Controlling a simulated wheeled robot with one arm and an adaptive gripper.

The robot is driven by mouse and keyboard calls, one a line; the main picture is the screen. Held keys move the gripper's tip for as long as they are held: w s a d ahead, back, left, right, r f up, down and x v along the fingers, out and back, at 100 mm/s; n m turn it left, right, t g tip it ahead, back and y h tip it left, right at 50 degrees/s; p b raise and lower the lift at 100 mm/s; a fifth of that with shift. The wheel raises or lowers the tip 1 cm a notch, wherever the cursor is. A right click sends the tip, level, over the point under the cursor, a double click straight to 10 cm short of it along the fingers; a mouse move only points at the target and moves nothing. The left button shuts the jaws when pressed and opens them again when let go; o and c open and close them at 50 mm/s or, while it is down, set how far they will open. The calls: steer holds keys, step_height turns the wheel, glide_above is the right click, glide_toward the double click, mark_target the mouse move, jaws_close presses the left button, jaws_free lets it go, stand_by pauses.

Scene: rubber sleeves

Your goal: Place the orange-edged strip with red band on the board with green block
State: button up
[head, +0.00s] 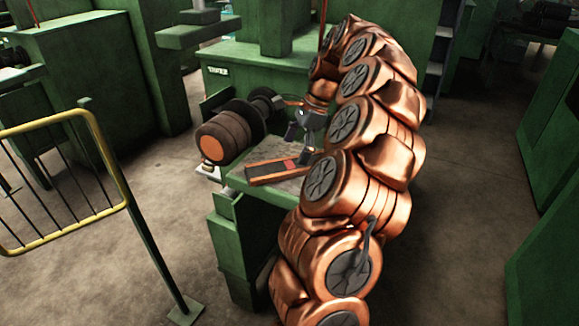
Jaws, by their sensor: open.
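The orange-edged strip (268,172) lies on the grey top of a green machine bench, left of my arm. It has a dark grey middle, orange long edges and a red band (289,164) near its right end. My gripper (299,146) hangs just above and behind the right end of the strip, with its fingers apart and nothing seen between them. I cannot tell whether a fingertip touches the bench. I cannot make out a board with a green block; my copper-coloured arm hides the right part of the bench.
A brown ribbed roll with an orange end (219,139) stands close behind and left of the strip. A white plate (208,173) with a small brass-coloured piece is below it. A yellow railing (125,190) stands at the left. Green machines rise behind; open floor lies right.

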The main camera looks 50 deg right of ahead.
mark_target(289, 165)
steer(key=shift+d+p+x, duration=0.15)
steer(key=shift+p+x, duration=0.15)
steer(key=shift+x, duration=0.75)
steer(key=shift+d+p+x, duration=0.15)
steer(key=shift+p+x, duration=0.15)
steer(key=shift+x, duration=0.7)
steer(key=shift+f, duration=0.1)
steer(key=shift+c, duration=0.2)
steer(key=c, duration=1.3)
